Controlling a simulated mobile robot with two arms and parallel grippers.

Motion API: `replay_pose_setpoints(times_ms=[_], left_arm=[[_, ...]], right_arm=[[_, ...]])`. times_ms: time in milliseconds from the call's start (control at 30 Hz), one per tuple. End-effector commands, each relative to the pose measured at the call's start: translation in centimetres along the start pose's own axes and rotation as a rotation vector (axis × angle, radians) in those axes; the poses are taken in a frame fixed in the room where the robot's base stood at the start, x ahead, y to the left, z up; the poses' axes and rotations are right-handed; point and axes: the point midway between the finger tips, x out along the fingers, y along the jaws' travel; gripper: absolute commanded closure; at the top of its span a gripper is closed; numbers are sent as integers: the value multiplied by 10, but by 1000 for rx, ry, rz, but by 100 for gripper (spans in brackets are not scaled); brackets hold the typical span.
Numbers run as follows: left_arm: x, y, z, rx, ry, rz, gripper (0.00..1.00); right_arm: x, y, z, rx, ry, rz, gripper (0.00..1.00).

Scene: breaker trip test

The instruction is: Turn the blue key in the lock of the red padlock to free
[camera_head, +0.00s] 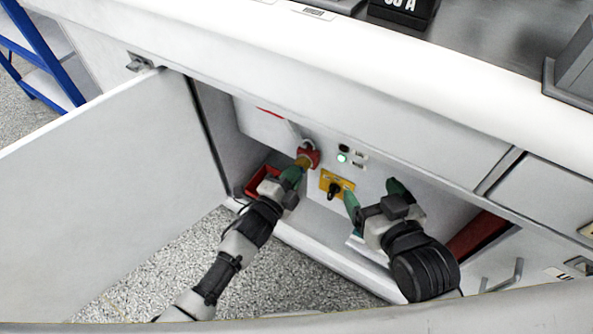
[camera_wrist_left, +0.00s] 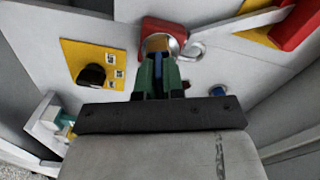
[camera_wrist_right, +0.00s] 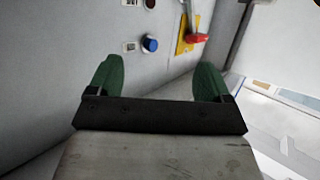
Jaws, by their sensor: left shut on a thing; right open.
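The red padlock (camera_head: 309,153) hangs on the front of the open cabinet; in the left wrist view the padlock (camera_wrist_left: 165,30) shows its brass lock face and steel shackle. My left gripper (camera_head: 295,173) is right at the padlock. In the left wrist view its green fingers (camera_wrist_left: 158,72) are shut on the blue key (camera_wrist_left: 158,64), whose tip points into the brass face. How far it is turned cannot be told. My right gripper (camera_head: 374,196) is open and empty near the panel, right of the yellow plate; its spread fingers (camera_wrist_right: 158,78) hold nothing.
A yellow plate (camera_head: 326,177) with a black knob (camera_head: 335,188) lies between the grippers. A lit green lamp (camera_head: 342,158) sits above it. The open white door (camera_head: 110,190) bounds the left side.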

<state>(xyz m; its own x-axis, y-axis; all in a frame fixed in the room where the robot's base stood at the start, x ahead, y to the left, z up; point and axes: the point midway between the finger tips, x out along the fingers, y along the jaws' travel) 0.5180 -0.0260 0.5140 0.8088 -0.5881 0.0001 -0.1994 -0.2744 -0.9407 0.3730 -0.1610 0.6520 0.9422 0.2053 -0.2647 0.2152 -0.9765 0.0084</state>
Motion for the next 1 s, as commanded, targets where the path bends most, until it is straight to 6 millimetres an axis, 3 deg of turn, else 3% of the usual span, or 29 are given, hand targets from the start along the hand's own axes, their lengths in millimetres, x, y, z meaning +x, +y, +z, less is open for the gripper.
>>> replay_pose_setpoints(times_ms=[367,767,967,1000], left_arm=[[0,0,1,165,-2,1,100],[0,1,1,220,-2,1,100],[0,0,1,336,-2,2,100],[0,0,1,336,-2,2,87]], right_arm=[[1,-1,-5,0,48,-3,20],[2,-2,-8,0,70,-6,20],[4,-5,-20,-1,149,-13,20],[3,-4,-20,0,148,-13,20]])
